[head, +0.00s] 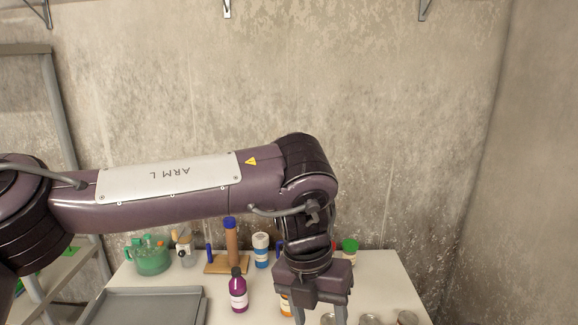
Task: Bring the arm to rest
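My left arm (170,190), marked "ARM L", reaches in from the left across the middle of the head view and bends down at its right end. My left gripper (320,312) points down over the front right part of the white table (385,285). Its two fingers are apart, and their tips reach the bottom edge of the picture. A can lid (328,319) shows in the gap between them; I see no grip on it. My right gripper is not in view.
On the table are a grey tray (145,305), a green container (152,258), a wooden stand (228,266), a purple bottle (238,292), a blue-labelled white jar (261,250), a green-lidded jar (350,250) and cans (407,318). A metal shelf (62,270) stands left.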

